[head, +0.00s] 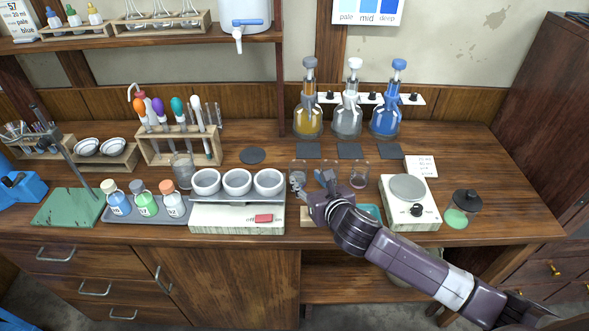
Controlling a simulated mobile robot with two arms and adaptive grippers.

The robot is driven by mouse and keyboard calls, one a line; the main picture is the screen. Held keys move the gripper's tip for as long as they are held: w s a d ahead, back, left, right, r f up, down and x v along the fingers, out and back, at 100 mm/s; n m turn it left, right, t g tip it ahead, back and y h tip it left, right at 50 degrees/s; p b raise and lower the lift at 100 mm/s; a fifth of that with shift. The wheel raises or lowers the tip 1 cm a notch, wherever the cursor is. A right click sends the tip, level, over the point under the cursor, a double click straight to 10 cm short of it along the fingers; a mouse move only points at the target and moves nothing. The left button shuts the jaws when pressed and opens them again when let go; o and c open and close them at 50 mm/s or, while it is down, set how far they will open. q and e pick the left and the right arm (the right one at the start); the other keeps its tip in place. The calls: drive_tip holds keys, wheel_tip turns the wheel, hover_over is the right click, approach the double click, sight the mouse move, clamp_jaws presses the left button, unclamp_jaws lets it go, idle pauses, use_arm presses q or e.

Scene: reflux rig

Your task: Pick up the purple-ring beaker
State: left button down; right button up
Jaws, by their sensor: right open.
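Several clear glass beakers stand in a row at the middle of the bench. The rightmost clear beaker (360,177) shows beside my gripper. The others are partly covered by my gripper, and the ring colours are too small to tell, so I cannot tell which beaker has the purple ring. My right gripper (312,182) is open at the left part of this row, its two fingers spread. I cannot tell whether a beaker stands between the fingers. My left gripper is not in view.
Left of my gripper is a white device (237,217) with three white bowls. To the right is a hotplate (410,210). Stoppered flasks (351,118) stand behind, with dark square pads in front of them. A glass beaker (182,170) stands by the wooden rack (180,148).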

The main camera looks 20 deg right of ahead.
sight(301, 174)
drive_tip(key=shift+w+f, duration=0.25)
drive_tip(key=shift+w, duration=0.4)
drive_tip(key=shift+w+a+f, duration=0.1)
drive_tip(key=shift+w+f, duration=0.05)
drive_tip(key=shift+w, duration=0.15)
drive_tip(key=p+x, duration=0.1)
drive_tip(key=x, duration=0.3)
drive_tip(key=shift+w+f, duration=0.15)
drive_tip(key=shift+w, duration=0.1)
drive_tip(key=shift+c, duration=1.7)
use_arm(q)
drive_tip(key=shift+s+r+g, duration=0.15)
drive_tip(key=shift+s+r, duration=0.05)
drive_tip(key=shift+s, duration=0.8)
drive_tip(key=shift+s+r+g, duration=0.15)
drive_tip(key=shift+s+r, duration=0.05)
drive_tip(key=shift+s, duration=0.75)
use_arm(e)
drive_tip(key=c, duration=0.5)
